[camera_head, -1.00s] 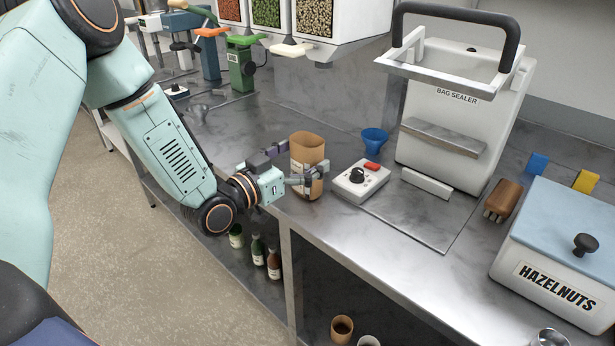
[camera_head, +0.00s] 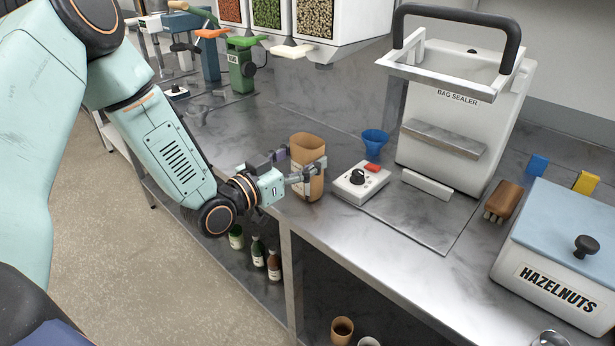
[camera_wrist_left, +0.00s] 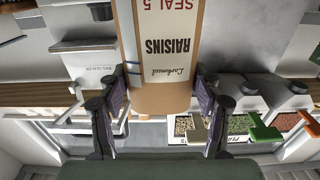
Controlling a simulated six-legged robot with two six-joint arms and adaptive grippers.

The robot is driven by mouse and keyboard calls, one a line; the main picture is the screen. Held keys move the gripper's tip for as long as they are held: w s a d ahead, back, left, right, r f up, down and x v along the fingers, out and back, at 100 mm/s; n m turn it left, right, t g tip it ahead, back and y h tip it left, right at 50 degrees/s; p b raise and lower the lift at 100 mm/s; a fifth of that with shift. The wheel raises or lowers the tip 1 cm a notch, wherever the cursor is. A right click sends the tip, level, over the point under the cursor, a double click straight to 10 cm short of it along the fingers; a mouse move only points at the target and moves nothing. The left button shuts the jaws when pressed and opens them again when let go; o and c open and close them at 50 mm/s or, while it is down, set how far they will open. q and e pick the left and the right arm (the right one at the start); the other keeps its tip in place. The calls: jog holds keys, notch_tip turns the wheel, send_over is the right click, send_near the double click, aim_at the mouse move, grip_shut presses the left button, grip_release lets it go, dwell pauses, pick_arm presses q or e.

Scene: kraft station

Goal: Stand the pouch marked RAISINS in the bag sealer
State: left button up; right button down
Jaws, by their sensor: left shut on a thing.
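The brown paper pouch (camera_head: 307,160) stands upright with an open top near the front edge of the steel counter. In the left wrist view the pouch (camera_wrist_left: 168,88) shows a white label reading RAISINS and SEAL 5. My left gripper (camera_head: 303,163) is shut on the pouch, one finger on each side. In the left wrist view its fingers (camera_wrist_left: 160,97) press against the pouch's sides. The white bag sealer (camera_head: 455,130) stands to the right with its dark-handled frame raised and a metal bar across its front. My right gripper is not in view.
A white control box (camera_head: 360,184) with a black knob and red switch sits between pouch and sealer. A blue funnel (camera_head: 374,142) is behind it. A brush (camera_head: 503,201) and a HAZELNUTS bin (camera_head: 555,255) stand right of the sealer. Counter in front of the sealer is clear.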

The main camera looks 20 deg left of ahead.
pick_arm(q)
jog(key=shift+r, duration=0.1)
jog(key=shift+c, duration=1)
notch_tip(320, 180, up, 9)
jog(key=shift+s+p, duration=0.1)
jog(key=shift+p, duration=1.05)
jog(key=shift+r, duration=0.45)
jog(key=shift+f, duration=0.1)
